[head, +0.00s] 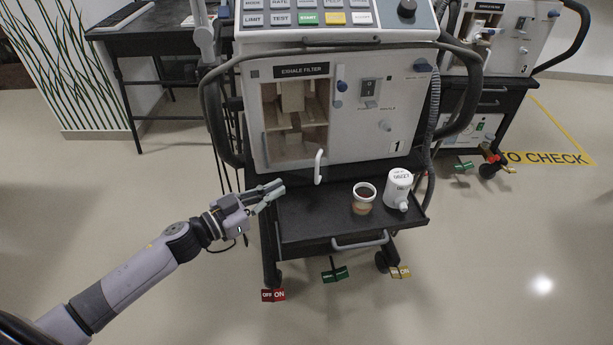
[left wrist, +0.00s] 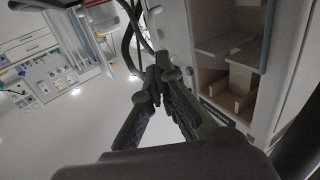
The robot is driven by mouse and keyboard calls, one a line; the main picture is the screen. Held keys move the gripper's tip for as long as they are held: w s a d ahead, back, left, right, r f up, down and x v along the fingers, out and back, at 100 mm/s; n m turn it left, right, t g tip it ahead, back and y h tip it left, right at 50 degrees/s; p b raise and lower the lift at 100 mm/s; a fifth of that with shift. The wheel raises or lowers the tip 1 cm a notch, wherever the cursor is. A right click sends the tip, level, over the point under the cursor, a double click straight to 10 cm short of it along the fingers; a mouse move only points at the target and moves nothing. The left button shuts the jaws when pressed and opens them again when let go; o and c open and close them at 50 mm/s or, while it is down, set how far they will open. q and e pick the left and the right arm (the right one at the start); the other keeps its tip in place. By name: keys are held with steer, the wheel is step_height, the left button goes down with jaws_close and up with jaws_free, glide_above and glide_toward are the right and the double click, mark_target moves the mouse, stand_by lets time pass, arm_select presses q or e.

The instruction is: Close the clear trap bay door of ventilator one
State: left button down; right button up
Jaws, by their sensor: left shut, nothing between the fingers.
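Ventilator one (head: 405,105), marked 1, stands in the centre of the head view. Its trap bay (head: 295,125), under the EXHALE FILTER label, shows beige blocks inside. It also shows in the left wrist view (left wrist: 232,65). A white curved handle (head: 319,167) stands at the bay's lower right. The clear door panel itself is hard to make out, and I cannot tell its exact angle. My left gripper (head: 279,190) is shut and empty, below and left of the handle, apart from it, near the shelf's left edge. Its fingertips meet in the left wrist view (left wrist: 160,78). My right gripper is out of view.
A black shelf (head: 310,220) below the bay holds a cup with dark contents (head: 363,198) and a white labelled canister (head: 398,188). Coloured caster pedals, including a red one (head: 273,295), stick out below. A second ventilator (head: 505,40) stands behind right. Floor at left is clear.

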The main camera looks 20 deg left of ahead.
mark_target(296, 158)
arm_select(q)
steer(key=x, duration=0.8)
steer(key=shift+w+d+b, duration=0.15)
steer(key=shift+w+b, duration=0.15)
steer(key=shift+b, duration=0.05)
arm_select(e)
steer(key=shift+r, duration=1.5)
arm_select(q)
steer(key=shift+d, duration=0.1)
